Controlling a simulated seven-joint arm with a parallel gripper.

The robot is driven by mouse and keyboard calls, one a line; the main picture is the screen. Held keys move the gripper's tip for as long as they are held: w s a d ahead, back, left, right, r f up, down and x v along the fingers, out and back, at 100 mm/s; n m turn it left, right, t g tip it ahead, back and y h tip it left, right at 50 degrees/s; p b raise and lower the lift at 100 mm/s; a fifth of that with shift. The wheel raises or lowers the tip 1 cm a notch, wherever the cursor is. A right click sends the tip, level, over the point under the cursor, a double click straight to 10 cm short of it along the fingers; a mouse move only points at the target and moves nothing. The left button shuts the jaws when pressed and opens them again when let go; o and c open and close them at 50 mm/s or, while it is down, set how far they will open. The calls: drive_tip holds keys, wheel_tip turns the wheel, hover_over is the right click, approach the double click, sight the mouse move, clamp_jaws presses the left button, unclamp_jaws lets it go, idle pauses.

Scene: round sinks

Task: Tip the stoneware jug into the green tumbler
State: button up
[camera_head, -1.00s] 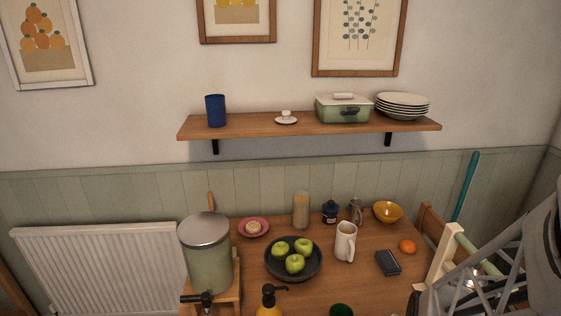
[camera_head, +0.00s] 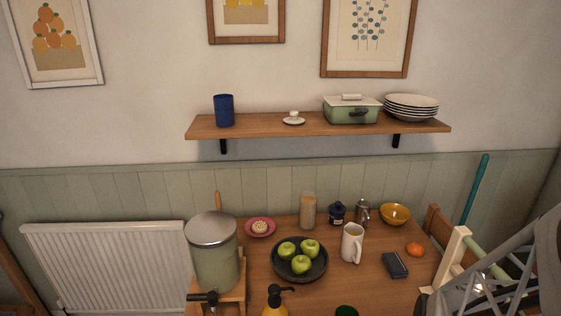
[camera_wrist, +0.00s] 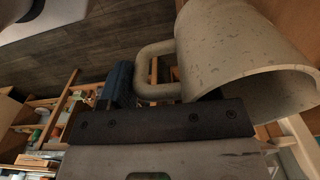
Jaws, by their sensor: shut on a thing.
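The stoneware jug (camera_wrist: 245,60) is pale and speckled. In the wrist view it lies tilted at the upper right, with its wide mouth toward the lower right. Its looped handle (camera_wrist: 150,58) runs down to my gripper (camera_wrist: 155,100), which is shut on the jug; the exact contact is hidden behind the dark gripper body. The jug does not show clearly in the head view, where my arm fills the lower right corner. The green tumbler (camera_head: 346,311) shows only its dark green top at the bottom edge of the head view.
A black bowl of green apples (camera_head: 300,274), a white mug (camera_head: 352,243), a dark wallet-like block (camera_head: 395,265) and an orange (camera_head: 415,249) stand on the table (camera_head: 370,285). A large dispenser (camera_head: 213,255) and a yellow pump bottle (camera_head: 275,306) stand left of the tumbler.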

drive_tip(key=shift+w+d+r+n, duration=0.1)
drive_tip(key=shift+w+d+n, duration=0.25)
drive_tip(key=shift+w+n, duration=0.7)
drive_tip(key=shift+w+d+r+n, duration=0.1)
drive_tip(key=shift+w+d+n, duration=0.25)
drive_tip(key=shift+w+n, duration=0.65)
drive_tip(key=shift+w+d+n, duration=0.35)
drive_tip(key=shift+w+n, duration=0.6)
drive_tip(key=shift+n, duration=0.1)
drive_tip(key=w+f+n, duration=0.1)
drive_tip(key=w+n, duration=0.5)
drive_tip(key=w, duration=0.1)
drive_tip(key=w+d+f+n, duration=0.1)
drive_tip(key=w+n, duration=0.6)
drive_tip(key=w, duration=0.1)
drive_tip(key=w+d+f+n, duration=0.1)
drive_tip(key=w+n, duration=0.5)
drive_tip(key=w, duration=0.2)
drive_tip(key=shift+f, duration=0.25)
drive_tip(key=shift+w+a+f+n, duration=0.1)
drive_tip(key=shift+w+f+n, duration=0.1)
drive_tip(key=shift+w+n, duration=0.65)
drive_tip(key=shift+r, duration=0.1)
drive_tip(key=s+a+r+t+h, duration=0.5)
drive_tip(key=r+t+h, duration=0.2)
drive_tip(key=r, duration=0.2)
drive_tip(key=shift+s+a+r+h, duration=0.2)
drive_tip(key=shift+s+a+h, duration=0.05)
drive_tip(key=shift+a+h, duration=0.15)
